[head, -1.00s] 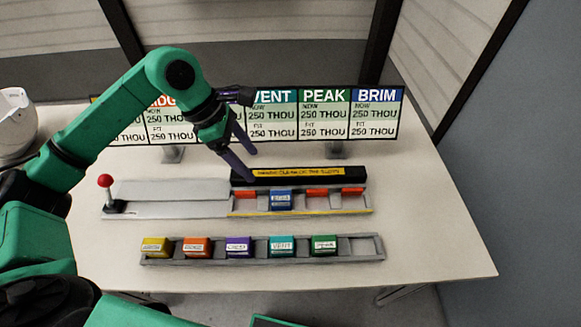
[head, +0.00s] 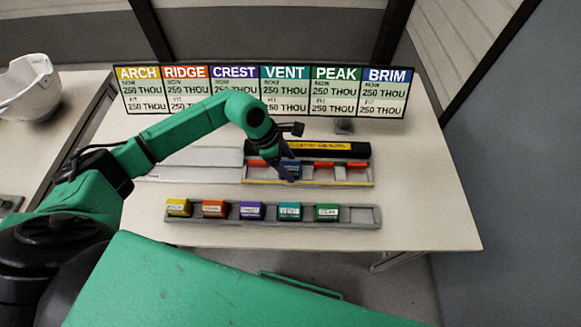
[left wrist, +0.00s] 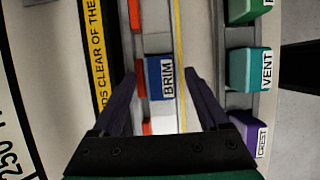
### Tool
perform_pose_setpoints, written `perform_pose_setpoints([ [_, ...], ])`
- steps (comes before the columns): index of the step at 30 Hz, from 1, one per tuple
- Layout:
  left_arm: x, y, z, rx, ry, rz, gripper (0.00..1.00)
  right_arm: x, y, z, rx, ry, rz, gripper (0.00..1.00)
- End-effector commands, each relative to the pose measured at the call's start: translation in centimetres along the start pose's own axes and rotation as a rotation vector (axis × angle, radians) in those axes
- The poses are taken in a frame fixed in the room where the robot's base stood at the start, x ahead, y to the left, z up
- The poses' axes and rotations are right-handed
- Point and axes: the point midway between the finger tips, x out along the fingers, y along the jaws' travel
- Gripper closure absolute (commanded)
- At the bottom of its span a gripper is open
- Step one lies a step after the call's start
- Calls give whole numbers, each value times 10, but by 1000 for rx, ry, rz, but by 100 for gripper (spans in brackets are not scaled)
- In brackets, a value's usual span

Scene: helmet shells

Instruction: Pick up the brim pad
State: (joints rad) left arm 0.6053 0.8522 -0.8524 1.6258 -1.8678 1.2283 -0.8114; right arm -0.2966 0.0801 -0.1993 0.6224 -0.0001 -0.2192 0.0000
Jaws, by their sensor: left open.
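The brim pad (head: 292,171) is a blue block in the narrow fixture between red pieces. In the left wrist view the brim pad (left wrist: 155,79) shows its white BRIM label. My left gripper (left wrist: 161,77) is open, with one dark finger on each side of the pad. In the head view my left gripper (head: 287,173) is over the fixture and partly hides the pad. The wrist view does not show clearly whether the fingers touch it. My right gripper is not in view.
A grey tray (head: 360,223) nearer me holds yellow, orange, purple, teal and green pads; its right slot is empty. A sign board (head: 337,95) stands at the back. A white helmet shell (head: 30,85) sits at left.

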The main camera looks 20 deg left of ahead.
Motion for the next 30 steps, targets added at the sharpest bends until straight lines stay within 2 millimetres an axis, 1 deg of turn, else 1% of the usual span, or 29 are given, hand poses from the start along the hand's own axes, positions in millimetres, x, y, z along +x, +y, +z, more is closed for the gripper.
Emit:
perform_pose_setpoints([
  [1, 0, 0, 0, 0, 0, 0, 22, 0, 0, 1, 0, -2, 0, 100],
  [2, 0, 0, 0, 0, 0, 0, 34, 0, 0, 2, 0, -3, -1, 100],
  [3, 0, 0, 0, 0, 0, 0, 49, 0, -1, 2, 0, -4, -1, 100],
  [5, 0, 0, 0, 0, 0, 0, 72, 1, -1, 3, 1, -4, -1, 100],
  [6, 0, 0, 0, 0, 0, 0, 88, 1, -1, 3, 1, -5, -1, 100],
  [7, 0, 0, 0, 0, 0, 0, 99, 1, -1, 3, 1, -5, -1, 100],
  [16, -2, 0, 0, 0, 0, 0, 100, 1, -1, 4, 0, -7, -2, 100],
  [20, -10, 1, 4, 1, -1, 2, 100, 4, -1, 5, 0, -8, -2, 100],
  [23, -25, 1, 10, 3, -1, 4, 100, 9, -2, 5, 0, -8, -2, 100],
  [25, -41, 2, 17, 3, -2, 6, 100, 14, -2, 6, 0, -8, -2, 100],
  [29, -84, 2, 35, 5, -2, 9, 100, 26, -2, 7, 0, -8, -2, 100],
  [30, -99, 2, 41, 5, -3, 10, 100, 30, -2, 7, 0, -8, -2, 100],
])
